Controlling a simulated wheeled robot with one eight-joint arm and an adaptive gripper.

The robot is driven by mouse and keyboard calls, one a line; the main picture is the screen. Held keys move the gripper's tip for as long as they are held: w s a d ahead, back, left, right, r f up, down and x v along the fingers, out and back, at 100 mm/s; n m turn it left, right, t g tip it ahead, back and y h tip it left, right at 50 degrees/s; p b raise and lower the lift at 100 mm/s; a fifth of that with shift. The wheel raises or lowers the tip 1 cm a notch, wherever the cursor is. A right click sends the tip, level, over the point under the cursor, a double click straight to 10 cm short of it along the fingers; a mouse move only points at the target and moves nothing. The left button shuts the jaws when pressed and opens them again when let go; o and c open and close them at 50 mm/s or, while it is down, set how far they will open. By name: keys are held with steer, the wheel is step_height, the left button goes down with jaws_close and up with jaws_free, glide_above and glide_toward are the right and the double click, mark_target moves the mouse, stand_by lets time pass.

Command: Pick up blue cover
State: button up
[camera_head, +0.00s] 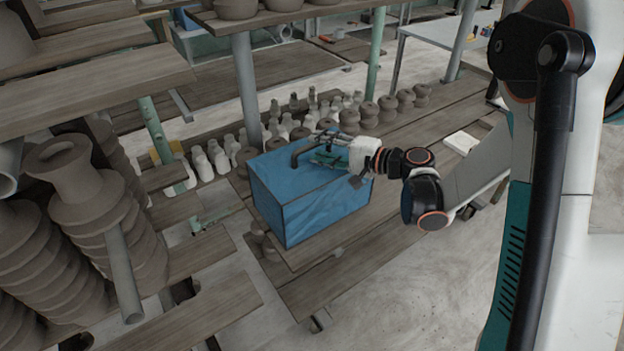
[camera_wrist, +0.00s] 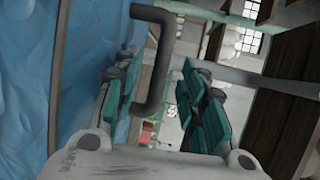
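The blue cover (camera_head: 300,205) is a box-shaped, wrinkled blue block on a wooden plank. A dark bent handle (camera_head: 297,153) stands on its top. My gripper (camera_head: 327,156) is just above the cover's top, beside the handle, reaching in from the right. In the wrist view the cover (camera_wrist: 90,65) fills the left side. The handle (camera_wrist: 163,60) reaches between the two teal fingers of my gripper (camera_wrist: 168,85). The fingers are apart, with the handle's bar nearer the left one. I cannot tell whether any finger touches the handle.
Several clay vases and pots (camera_head: 388,108) stand on the planks behind the cover. Pale bottle-like pieces (camera_head: 222,158) stand left of it. Stacked brown clay vessels (camera_head: 70,215) fill the left. A grey post (camera_head: 246,90) rises close behind the cover. Open floor (camera_head: 420,290) lies at the front right.

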mark_target(313, 146)
steer(key=x, duration=0.3)
steer(key=shift+f, duration=0.1)
jaws_close()
